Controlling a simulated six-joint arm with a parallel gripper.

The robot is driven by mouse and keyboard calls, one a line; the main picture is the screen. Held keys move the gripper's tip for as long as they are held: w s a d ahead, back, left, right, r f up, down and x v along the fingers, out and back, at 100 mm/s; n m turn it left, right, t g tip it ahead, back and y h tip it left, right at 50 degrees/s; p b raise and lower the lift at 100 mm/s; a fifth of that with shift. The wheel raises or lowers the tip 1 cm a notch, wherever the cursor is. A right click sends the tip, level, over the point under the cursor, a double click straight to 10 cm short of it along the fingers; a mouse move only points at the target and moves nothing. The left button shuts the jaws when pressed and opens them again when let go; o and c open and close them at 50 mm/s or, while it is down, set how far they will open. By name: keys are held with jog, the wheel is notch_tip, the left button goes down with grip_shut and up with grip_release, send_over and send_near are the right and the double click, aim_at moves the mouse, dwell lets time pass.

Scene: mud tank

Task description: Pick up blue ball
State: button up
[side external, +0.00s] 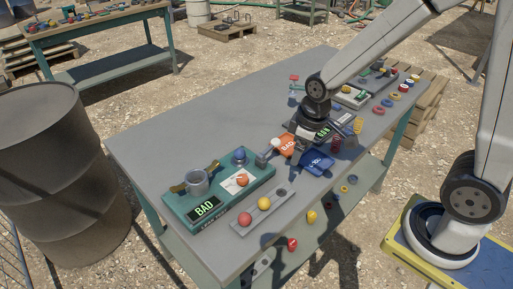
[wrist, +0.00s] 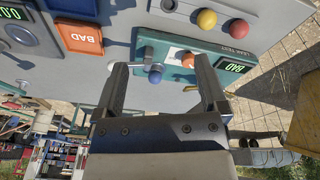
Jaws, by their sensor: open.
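The blue ball (side external: 239,154) sits on top of the teal leak-test box (side external: 262,187), at its back edge, beside an orange ball (side external: 242,179). In the wrist view the blue ball (wrist: 155,77) shows between the two fingers, beyond them and not touched. My gripper (wrist: 160,63) is open and empty, with its fingers spread wide. In the side view my wrist hangs above the table to the right of the box. The fingers are hard to make out there.
A grey tray with a red ball (side external: 244,219) and a yellow ball (side external: 264,204) lies in front of the box. A grey cup (side external: 196,182) and a lever stand on the box. An orange bin (side external: 286,146) and a blue bin (side external: 317,162) are near my wrist. The table's back left is clear.

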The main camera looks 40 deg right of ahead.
jog(key=w+n+g, duration=0.1)
jog(key=w+n, duration=0.8)
jog(key=w, duration=0.1)
jog(key=n+g, duration=0.2)
jog(key=n, duration=0.7)
send_over(240, 149)
jog(key=d, duration=0.1)
jog(key=f, duration=0.3)
jog(key=shift+s+y, duration=0.4)
jog(key=shift+w+a+f+n, duration=0.1)
jog(key=shift+w+f+n, duration=0.15)
jog(key=shift+w+n, duration=0.8)
jog(key=shift+s+n, duration=0.25)
jog(key=shift+s+a+f, duration=0.1)
jog(key=shift+a+f, duration=0.05)
jog(key=shift+f, duration=1.2)
jog(key=shift+s+a+f, duration=0.1)
jog(key=shift+a+f, duration=0.05)
jog(key=shift+f, duration=1.15)
jog(key=shift+s+a+f, duration=0.1)
jog(key=shift+f, duration=1.15)
